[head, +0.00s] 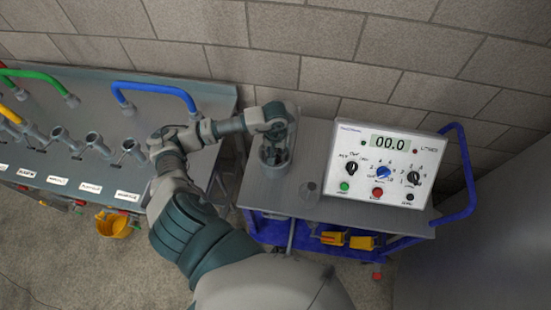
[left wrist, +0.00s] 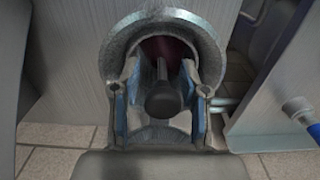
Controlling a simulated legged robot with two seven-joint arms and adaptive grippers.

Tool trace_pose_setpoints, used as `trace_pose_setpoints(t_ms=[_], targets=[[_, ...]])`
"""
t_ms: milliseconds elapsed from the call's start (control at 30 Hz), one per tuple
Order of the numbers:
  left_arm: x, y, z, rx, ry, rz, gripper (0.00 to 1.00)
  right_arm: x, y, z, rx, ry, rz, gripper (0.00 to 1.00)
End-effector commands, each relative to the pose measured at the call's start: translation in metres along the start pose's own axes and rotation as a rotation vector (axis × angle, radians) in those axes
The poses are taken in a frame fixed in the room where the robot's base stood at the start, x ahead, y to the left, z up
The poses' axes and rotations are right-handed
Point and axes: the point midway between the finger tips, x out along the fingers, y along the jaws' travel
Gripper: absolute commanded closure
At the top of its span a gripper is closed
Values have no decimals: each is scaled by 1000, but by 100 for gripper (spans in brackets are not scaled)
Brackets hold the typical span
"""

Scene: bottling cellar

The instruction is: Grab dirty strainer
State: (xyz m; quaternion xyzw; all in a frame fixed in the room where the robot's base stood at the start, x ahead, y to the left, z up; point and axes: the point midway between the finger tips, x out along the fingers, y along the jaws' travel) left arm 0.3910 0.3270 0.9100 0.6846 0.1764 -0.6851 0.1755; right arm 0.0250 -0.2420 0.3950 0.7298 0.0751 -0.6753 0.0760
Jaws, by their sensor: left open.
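My left gripper (head: 274,147) reaches down over a grey cylindrical housing (head: 272,163) on the cart, with a clear sleeve around it. In the left wrist view, its two blue-padded fingers (left wrist: 160,68) are apart, inside the round grey metal rim (left wrist: 118,42). Between them is a dark stem with a rounded knob (left wrist: 162,99), probably the strainer's handle. Gaps show on both sides of the knob, so the fingers do not appear shut on it. A dark reddish surface lies deeper inside. The strainer's body is hidden. My right gripper is not in view.
A white meter box (head: 378,165) reading 00.0 stands on the cart top (head: 258,195), right of the housing. A small round see-through item (head: 309,189) lies between them. A blue handle (head: 462,175) edges the cart. A pipe bench (head: 95,160) stands left.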

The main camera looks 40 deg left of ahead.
Motion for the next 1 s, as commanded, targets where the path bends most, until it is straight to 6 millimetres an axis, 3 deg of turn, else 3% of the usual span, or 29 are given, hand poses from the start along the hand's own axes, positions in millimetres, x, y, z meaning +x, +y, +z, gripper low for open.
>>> trace_pose_setpoints(t_ms=[133, 300, 333, 767, 867, 1000], targets=[[0, 0, 0, -1, 0, 0, 56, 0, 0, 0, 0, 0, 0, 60], [0, 0, 0, -1, 0, -1, 98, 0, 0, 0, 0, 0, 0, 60], [0, 0, 0, -1, 0, -1, 100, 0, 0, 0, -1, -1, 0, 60], [-3, 1, 0, 0, 3, 0, 100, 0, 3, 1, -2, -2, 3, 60], [-13, 1, -1, -1, 4, 0, 100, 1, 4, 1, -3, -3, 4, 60], [-42, 0, -2, 0, 7, 2, 100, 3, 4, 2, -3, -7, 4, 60]])
